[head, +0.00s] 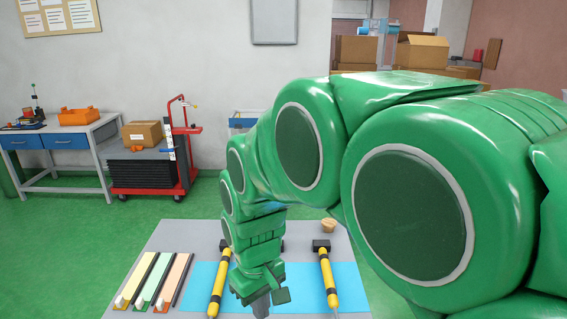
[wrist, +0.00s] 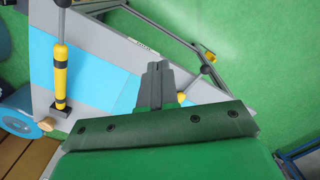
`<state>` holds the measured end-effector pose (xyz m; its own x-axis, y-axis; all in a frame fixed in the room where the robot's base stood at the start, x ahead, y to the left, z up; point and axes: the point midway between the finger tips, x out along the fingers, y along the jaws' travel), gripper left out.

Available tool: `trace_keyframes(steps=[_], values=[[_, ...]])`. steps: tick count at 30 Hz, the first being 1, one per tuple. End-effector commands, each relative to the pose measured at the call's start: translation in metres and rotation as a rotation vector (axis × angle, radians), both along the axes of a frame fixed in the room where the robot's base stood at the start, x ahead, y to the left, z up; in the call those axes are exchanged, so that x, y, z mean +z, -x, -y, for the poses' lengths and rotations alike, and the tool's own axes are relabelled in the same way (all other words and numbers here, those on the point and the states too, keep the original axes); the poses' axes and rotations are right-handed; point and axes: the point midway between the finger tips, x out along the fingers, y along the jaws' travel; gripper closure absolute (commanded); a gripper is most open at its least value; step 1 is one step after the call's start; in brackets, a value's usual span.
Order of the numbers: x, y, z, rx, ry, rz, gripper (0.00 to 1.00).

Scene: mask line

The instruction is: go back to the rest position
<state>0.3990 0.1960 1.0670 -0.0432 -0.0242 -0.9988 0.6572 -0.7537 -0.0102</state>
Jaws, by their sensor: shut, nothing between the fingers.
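My gripper (head: 262,302) hangs at the end of my green arm over the front part of the table in the head view. In the wrist view its fingers (wrist: 157,74) are together with nothing between them. The grey table (head: 180,236) below carries a light blue mat (head: 290,278). A yellow and black tool (head: 219,287) lies left of my gripper and another yellow and black tool (head: 327,277) lies to the right. My arm hides part of the table and mat.
Yellow, green and orange strips (head: 153,282) lie at the table's left. A red trolley (head: 185,150) and a workbench (head: 60,140) stand behind on green floor. Cardboard boxes (head: 421,52) are stacked at the back right.

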Motion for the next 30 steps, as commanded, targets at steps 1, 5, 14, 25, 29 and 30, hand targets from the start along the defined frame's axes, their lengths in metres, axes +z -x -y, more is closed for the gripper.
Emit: trace_keyframes(steps=[1,5,14,25,29,30], values=[[0.004,0.006,0.018,-0.042,0.002,-0.004,1.00],[0.014,0.022,0.054,-0.141,0.009,-0.013,1.00],[0.027,0.076,0.128,-0.371,0.026,-0.043,1.00],[0.030,0.153,0.185,-0.636,0.043,-0.086,1.00],[0.028,0.170,0.192,-0.689,0.048,-0.097,1.00],[0.028,0.173,0.194,-0.700,0.048,-0.098,1.00]])
